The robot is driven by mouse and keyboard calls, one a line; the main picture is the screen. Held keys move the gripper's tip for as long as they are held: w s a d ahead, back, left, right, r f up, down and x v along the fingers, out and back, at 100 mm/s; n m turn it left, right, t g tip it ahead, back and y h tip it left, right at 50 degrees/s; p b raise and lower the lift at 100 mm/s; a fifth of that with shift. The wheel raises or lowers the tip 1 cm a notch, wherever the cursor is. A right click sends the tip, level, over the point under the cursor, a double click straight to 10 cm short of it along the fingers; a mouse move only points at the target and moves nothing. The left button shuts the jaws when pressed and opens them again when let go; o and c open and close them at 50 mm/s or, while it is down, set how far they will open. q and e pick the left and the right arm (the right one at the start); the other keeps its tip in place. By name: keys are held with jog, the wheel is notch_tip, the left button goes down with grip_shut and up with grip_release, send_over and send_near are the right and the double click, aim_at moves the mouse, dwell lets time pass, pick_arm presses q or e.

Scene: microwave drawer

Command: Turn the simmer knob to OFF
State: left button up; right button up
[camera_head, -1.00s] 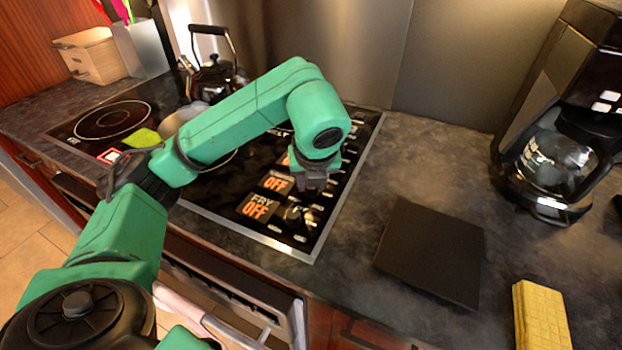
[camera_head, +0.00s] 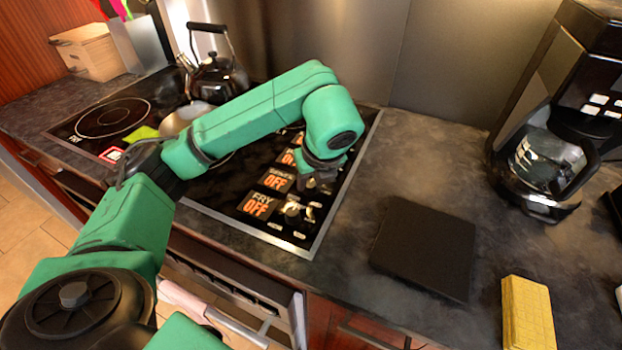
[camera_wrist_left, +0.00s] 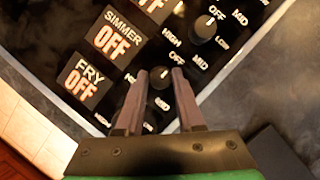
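The simmer display (camera_head: 276,180) on the black cooktop reads OFF in orange. It also reads OFF in the left wrist view (camera_wrist_left: 112,40). A dark round knob with a pale pointer mark (camera_wrist_left: 160,78), which looks to be in the simmer row, shows between my left fingertips. My left gripper (camera_wrist_left: 160,88) has its fingers apart on either side of this knob; I cannot tell whether they touch it. In the head view my left gripper (camera_head: 318,182) points down over the knob panel and hides part of it. My right gripper is not in view.
The fry display (camera_head: 258,205) also reads OFF, with its knob (camera_head: 295,213) nearby. Another knob (camera_wrist_left: 207,25) is beyond the fingers. A kettle (camera_head: 215,78) stands behind my arm. A dark square board (camera_head: 425,250), yellow sponge-like block (camera_head: 527,312) and coffee maker (camera_head: 555,130) are right.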

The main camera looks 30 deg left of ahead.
pick_arm(q)
jog(key=o, duration=0.4)
jog(key=shift+c, duration=0.2)
jog(key=p+v, duration=0.3)
jog(key=v, duration=0.5)
notch_tip(320, 180, up, 6)
jog(key=p, duration=0.2)
send_over(316, 201)
jog(key=s+d, duration=0.2)
jog(key=shift+s+d, duration=0.15)
